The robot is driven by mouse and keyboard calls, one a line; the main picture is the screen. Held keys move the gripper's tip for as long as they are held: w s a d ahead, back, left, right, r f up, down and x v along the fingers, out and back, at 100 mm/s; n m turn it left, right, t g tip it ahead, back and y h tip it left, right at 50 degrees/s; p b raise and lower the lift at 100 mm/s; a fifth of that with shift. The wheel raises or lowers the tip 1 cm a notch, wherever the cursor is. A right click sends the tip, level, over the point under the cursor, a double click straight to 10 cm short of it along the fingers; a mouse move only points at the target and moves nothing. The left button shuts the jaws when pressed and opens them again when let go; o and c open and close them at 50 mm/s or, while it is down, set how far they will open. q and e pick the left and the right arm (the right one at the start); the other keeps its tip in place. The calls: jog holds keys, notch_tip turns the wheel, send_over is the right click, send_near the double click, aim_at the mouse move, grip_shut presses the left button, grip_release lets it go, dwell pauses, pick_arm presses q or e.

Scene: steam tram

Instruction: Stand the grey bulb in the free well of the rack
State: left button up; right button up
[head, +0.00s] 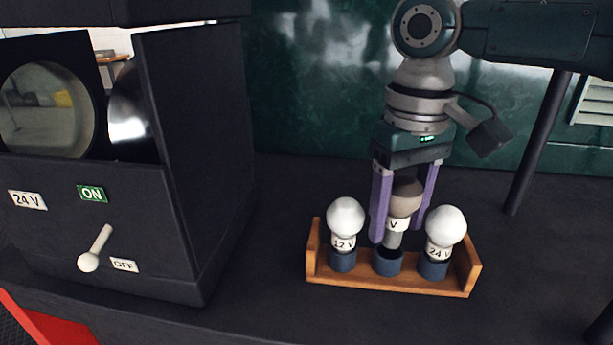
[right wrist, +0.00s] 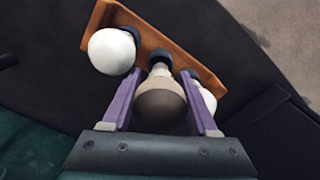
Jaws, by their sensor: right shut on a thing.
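The grey bulb (head: 405,197) is held upright between the purple fingers of my right gripper (head: 402,215). Its base is at the mouth of the middle well of the wooden rack (head: 400,283); I cannot tell how deep it sits. Its label is partly hidden, with only a "V" showing. A white bulb marked 12 V (head: 345,217) stands in the left well and a white bulb marked 24 V (head: 446,227) in the right well. In the right wrist view the grey bulb (right wrist: 160,108) lies between the fingers, over the rack (right wrist: 150,38). My left gripper is not in view.
A black lamp housing (head: 200,160) stands at the left, with a lever (head: 97,247) between ON and OFF plates and a 24 V plate. A dark post (head: 540,140) rises at the right. The dark surface between housing and rack is clear.

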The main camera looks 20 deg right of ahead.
aim_at(392, 244)
dwell(0.4)
jog(key=shift+p, duration=0.5)
jog(key=shift+f, duration=0.1)
jog(key=shift+f+b, duration=0.6)
jog(key=shift+f, duration=0.95)
jog(key=shift+f, duration=0.1)
